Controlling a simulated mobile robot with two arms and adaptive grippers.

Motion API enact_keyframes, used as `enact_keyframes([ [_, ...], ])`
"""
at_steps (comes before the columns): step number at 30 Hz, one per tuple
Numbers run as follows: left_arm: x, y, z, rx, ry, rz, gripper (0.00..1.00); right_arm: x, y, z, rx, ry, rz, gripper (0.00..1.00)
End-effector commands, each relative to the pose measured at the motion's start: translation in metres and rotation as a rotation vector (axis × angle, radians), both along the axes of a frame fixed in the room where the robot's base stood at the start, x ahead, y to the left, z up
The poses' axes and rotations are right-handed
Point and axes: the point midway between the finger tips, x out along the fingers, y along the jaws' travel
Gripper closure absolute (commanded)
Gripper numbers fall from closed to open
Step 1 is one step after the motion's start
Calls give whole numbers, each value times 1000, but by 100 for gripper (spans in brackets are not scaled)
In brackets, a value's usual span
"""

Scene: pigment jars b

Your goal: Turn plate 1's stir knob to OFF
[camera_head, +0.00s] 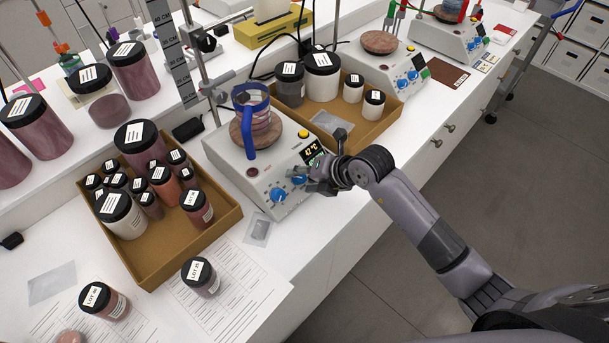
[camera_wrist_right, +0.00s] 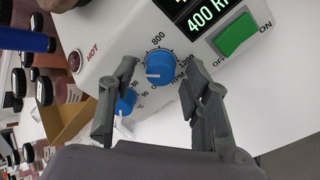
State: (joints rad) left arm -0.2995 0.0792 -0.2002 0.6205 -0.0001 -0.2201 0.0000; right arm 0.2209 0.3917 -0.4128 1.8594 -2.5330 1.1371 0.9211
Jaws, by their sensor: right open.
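Plate 1 (camera_head: 228,160) is the nearest white hot plate, with a beaker on its round top. Its stir knob (camera_wrist_right: 160,67) is blue, with an RPM scale around it. The knob's white mark points left in the wrist view, away from the 800 and 1200 marks. The display (camera_wrist_right: 208,18) reads "400 R", with the rest cut off. A second blue knob (camera_wrist_right: 126,102) shows partly behind the left finger. My right gripper (camera_wrist_right: 158,78) is open, its fingers on either side of the stir knob; contact is unclear. In the head view my right gripper (camera_head: 322,180) is at the plate's front right corner.
A green ON/OFF switch (camera_wrist_right: 236,34) sits beside the display. A cardboard tray of jars (camera_head: 155,268) stands left of the plate, and another tray (camera_head: 372,131) is behind it to the right. Loose jars (camera_head: 200,277) stand on papers. Further hot plates (camera_head: 408,85) stand along the bench.

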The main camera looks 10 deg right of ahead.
Motion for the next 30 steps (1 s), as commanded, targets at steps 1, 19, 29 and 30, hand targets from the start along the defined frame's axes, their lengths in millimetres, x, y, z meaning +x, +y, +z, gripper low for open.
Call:
enact_keyframes([
  [1,0,0,0,0,0,0,55,0,0,0,0,0,0,55],
  [19,0,0,0,0,1,0,55,0,0,0,0,0,0,84],
  [29,-1,1,0,1,1,0,55,0,0,0,0,0,0,100],
  [30,-1,1,0,1,1,0,55,0,0,0,-1,0,1,100],
])
